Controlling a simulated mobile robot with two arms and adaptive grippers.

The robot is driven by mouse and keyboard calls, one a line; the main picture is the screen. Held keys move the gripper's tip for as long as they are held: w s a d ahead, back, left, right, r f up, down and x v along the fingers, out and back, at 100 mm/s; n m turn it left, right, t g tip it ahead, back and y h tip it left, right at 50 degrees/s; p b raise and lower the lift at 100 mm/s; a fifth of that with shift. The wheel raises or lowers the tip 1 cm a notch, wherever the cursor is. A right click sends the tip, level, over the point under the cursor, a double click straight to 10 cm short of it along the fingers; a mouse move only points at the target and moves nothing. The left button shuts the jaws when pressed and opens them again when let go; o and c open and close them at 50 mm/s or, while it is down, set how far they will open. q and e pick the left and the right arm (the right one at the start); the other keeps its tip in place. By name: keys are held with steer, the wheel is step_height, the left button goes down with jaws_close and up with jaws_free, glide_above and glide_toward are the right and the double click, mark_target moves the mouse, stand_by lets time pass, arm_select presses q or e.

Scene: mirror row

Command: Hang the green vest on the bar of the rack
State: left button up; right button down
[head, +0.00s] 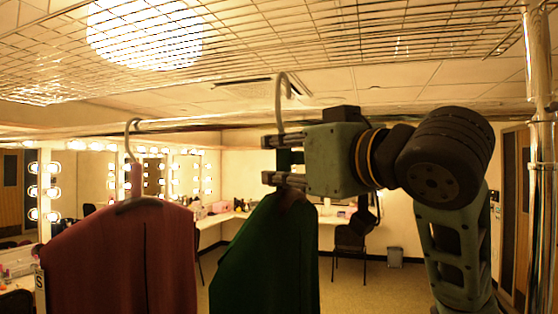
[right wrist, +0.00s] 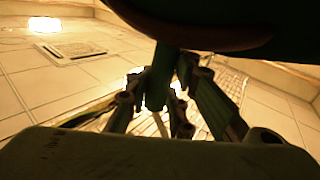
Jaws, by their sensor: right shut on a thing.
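The green vest (head: 265,255) hangs from a hanger whose pale hook (head: 281,95) points up, with its tip curving to the right. My right gripper (head: 284,162) is shut on the neck of this hanger, between hook and vest. The hook's top and tip show above the bar (head: 215,122) of the rack; I cannot tell its depth relative to the bar. In the right wrist view the fingers (right wrist: 155,95) close around the upright neck, and a dark shape covers the top. My left gripper is not in view.
A dark red garment (head: 120,255) hangs on the bar to the left, its hook over it. The rack's metal post (head: 541,150) stands at the right. The bar between the two hangers is clear. Lit mirrors, counters and a chair (head: 349,240) are farther back.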

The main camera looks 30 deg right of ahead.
steer(key=shift+w+d, duration=0.6)
steer(key=shift+d, duration=0.35)
steer(key=shift+w+d+b, duration=0.35)
steer(key=shift+w+d, duration=1.2)
steer(key=shift+d, duration=0.2)
steer(key=shift+f+b, duration=1.4)
steer(key=shift+f, duration=0.3)
steer(key=c, duration=1.5)
jaws_free()
steer(key=shift+o, duration=0.3)
steer(key=o, duration=0.5)
steer(key=shift+c, duration=0.2)
